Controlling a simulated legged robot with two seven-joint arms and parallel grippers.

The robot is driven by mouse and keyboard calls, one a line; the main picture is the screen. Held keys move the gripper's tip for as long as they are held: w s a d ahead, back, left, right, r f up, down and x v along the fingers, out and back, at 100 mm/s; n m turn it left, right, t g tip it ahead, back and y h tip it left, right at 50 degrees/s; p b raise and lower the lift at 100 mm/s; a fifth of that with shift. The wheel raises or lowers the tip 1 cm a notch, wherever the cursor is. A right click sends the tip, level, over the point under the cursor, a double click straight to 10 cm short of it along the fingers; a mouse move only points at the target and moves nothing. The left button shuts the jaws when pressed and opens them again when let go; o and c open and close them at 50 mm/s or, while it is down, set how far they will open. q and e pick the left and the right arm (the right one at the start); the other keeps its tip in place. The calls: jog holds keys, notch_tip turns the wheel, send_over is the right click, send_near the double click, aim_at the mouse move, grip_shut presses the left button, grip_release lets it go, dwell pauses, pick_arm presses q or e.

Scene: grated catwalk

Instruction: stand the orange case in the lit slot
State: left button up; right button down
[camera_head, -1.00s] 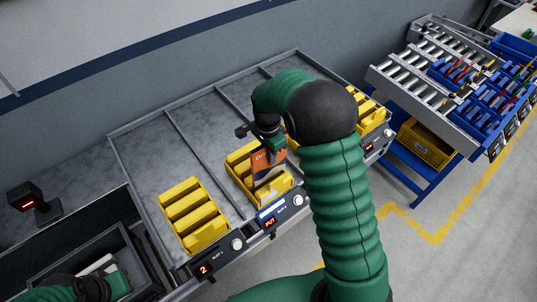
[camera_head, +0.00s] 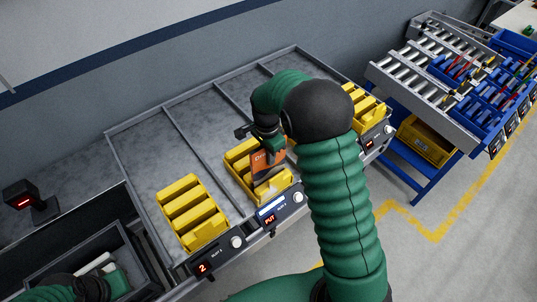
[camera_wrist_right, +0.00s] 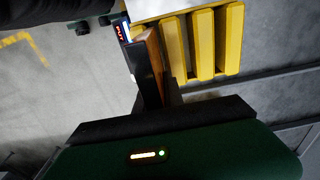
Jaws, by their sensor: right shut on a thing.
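The orange case (camera_head: 265,163) hangs from my right gripper (camera_head: 271,144), which is shut on its upper end. The case stands roughly upright at the middle yellow slotted rack (camera_head: 274,190), its lower end low among the dividers. I cannot tell whether it touches the slot floor. The unit in front of this rack has a lit display (camera_head: 270,220) reading PUT. In the right wrist view the case (camera_wrist_right: 153,50) shows edge-on beside the yellow dividers (camera_wrist_right: 204,45). My left gripper (camera_head: 97,288) is low at the left over a grey bin; its jaws are unclear.
Another yellow rack (camera_head: 190,215) stands left, its unit reading 2. A third yellow rack (camera_head: 372,112) stands right, partly behind my arm. A black scanner-like device (camera_head: 30,200) is far left. The sloped grey shelf (camera_head: 160,145) behind is bare.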

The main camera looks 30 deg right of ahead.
jog(key=shift+f+b, duration=1.75)
jog(key=shift+f, duration=1.25)
jog(key=c, duration=1.4)
grip_release()
jog(key=shift+o, duration=0.6)
jog(key=o, duration=0.3)
notch_tip(320, 180, up, 8)
jog(key=p, duration=0.6)
jog(key=shift+p, duration=0.3)
